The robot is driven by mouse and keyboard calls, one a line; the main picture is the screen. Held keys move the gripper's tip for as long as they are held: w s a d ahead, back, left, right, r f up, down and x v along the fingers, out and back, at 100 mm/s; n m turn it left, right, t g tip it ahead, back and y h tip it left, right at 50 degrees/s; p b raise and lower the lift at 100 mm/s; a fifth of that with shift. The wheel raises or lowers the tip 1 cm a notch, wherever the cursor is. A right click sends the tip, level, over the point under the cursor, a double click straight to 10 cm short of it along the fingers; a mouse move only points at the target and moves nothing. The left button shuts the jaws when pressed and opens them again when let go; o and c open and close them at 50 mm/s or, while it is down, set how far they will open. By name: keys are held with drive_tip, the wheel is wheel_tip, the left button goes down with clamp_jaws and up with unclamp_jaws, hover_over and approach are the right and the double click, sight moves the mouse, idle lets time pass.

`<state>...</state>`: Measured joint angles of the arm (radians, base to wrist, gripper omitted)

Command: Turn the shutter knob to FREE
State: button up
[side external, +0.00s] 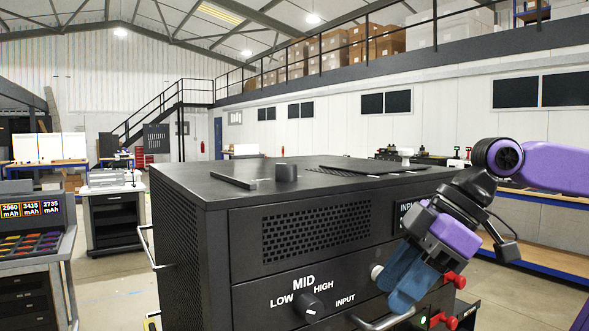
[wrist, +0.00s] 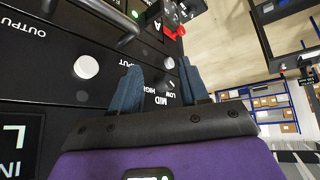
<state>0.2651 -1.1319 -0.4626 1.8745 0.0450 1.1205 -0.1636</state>
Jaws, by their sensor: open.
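I can read no SHUTTER or FREE label in either view, so I cannot tell which knob is the shutter knob. A black round knob (side external: 309,307) sits among the LOW, MID and HIGH labels on the front of the black cabinet (side external: 180,225). A dark block-like knob (side external: 287,172) stands on the cabinet's top. My gripper (side external: 398,300) is open in front of the cabinet's right part, blue fingers pointing down. In the wrist view my gripper (wrist: 160,82) shows spread fingers with nothing seen held; the MID, HIGH and LOW lettering appears upside down between and behind them.
A pale round knob (side external: 376,272) is close behind the fingers; a white knob (wrist: 86,67) shows left of them in the wrist view. Red knobs (side external: 455,280) and a metal handle (side external: 383,321) are nearby. A flat bar (side external: 233,181) lies on the cabinet top.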

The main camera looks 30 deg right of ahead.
wheel_tip(320, 180, up, 11)
drive_tip(key=w+m+t+y, duration=0.2)
drive_tip(key=t, duration=0.1)
drive_tip(key=m+t, duration=0.2)
drive_tip(key=t, duration=0.2)
approach(286, 172)
drive_tip(key=x, duration=0.5)
drive_tip(key=w+d+r+x, duration=0.1)
drive_tip(key=x, duration=0.2)
drive_tip(key=shift+w+a+f, duration=0.2)
drive_tip(key=shift+w+a, duration=0.05)
drive_tip(key=shift+w, duration=0.05)
drive_tip(key=c, duration=0.8)
